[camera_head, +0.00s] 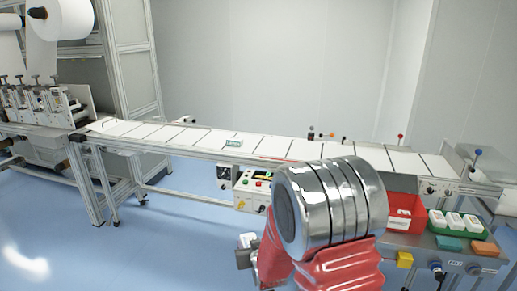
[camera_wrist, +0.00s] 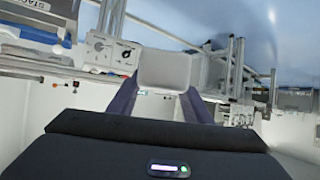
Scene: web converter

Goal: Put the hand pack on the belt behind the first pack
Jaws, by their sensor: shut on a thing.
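The hand pack (camera_wrist: 163,70) is a pale, rounded-corner block in the wrist view, gripped between the two dark fingers of my gripper (camera_wrist: 158,100). In the head view my gripper (camera_head: 247,250) is low in the middle, below and in front of the belt, mostly hidden behind my arm. The white belt (camera_head: 310,150), split by dark cross lines, runs from the left machine to the right end. One small teal-and-white pack (camera_head: 232,142), apparently the first pack, lies on the belt left of centre.
A control box (camera_head: 253,188) with buttons hangs at the belt's front side. At right stand a red bin (camera_head: 392,194) and a green tray (camera_head: 440,230) with white packs, beside teal and orange blocks. A roll machine (camera_head: 60,20) stands at left. The belt around the small pack looks clear.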

